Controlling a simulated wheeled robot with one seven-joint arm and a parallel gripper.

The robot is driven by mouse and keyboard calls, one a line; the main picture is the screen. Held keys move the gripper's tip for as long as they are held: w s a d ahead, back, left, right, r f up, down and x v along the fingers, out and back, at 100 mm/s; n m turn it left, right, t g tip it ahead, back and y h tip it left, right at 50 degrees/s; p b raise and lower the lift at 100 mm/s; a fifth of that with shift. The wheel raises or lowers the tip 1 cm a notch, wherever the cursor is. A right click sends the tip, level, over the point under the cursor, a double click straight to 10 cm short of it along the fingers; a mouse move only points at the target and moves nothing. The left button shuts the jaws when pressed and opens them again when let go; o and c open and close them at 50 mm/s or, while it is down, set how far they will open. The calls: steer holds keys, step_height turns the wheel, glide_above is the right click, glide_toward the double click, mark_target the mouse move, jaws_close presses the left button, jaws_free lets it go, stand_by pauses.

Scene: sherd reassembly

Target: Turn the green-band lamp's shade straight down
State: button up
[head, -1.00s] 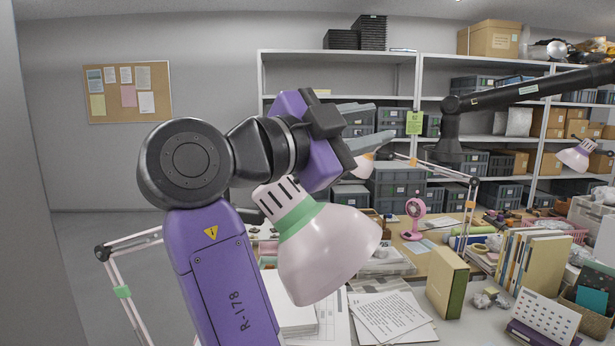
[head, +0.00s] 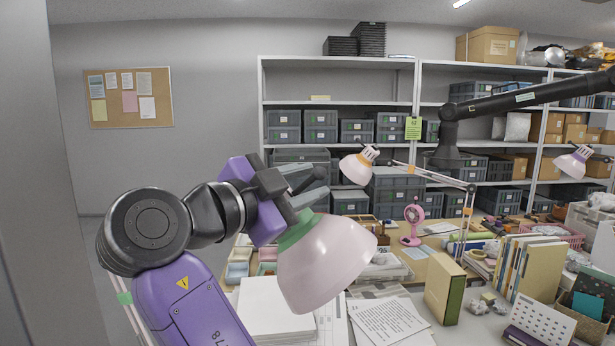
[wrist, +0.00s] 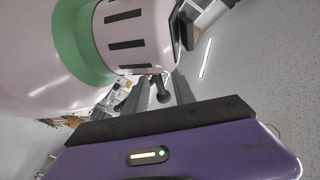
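In the wrist view the shade (wrist: 35,60), green band (wrist: 85,45) and slotted cap (wrist: 128,30) fill the upper left. A dark knob (wrist: 163,95) shows by the cap, between my fingers. My gripper (head: 312,189) is just above the shade's upper end, its fingers apart. In the wrist view my gripper (wrist: 160,92) appears open around the knob; contact cannot be told.
An orange-band lamp (head: 358,168) stands behind on a jointed arm, and another lamp (head: 573,164) is at right. Papers (head: 388,320), an upright box (head: 444,289) and books (head: 528,265) crowd the desk. A dark arm (head: 530,95) reaches in from the right.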

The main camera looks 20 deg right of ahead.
steer(key=shift+d, duration=0.15)
jaws_close()
stand_by(1.4)
